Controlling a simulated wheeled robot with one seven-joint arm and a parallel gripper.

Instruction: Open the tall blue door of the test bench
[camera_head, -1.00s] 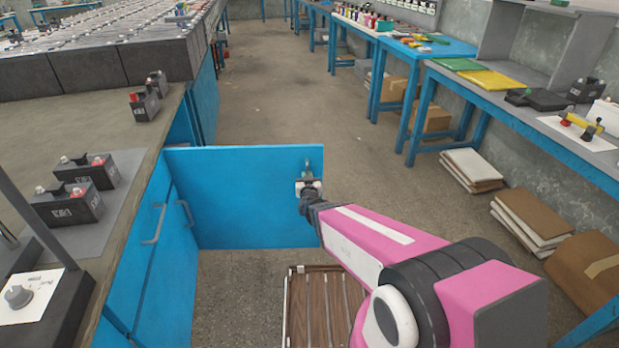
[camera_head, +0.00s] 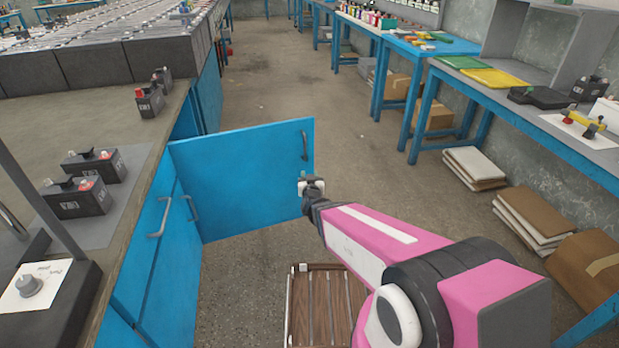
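The tall blue door (camera_head: 245,180) of the test bench (camera_head: 60,118) stands swung out from the bench front into the aisle. Its grey handle (camera_head: 305,146) shows near the free edge at the upper right. My gripper (camera_head: 307,182) is beside the door's free edge, below the handle and apart from it. The gripper is small in view, and I cannot tell whether its fingers are open or whether it touches the door edge. The bench opening behind the door is mostly hidden.
Other blue doors with grey handles (camera_head: 160,219) are closed on the bench front. A slatted wooden crate (camera_head: 325,310) is on the floor below my arm. Blue tables (camera_head: 520,120) and cardboard stacks (camera_head: 535,215) line the right side. The aisle beyond the door is free.

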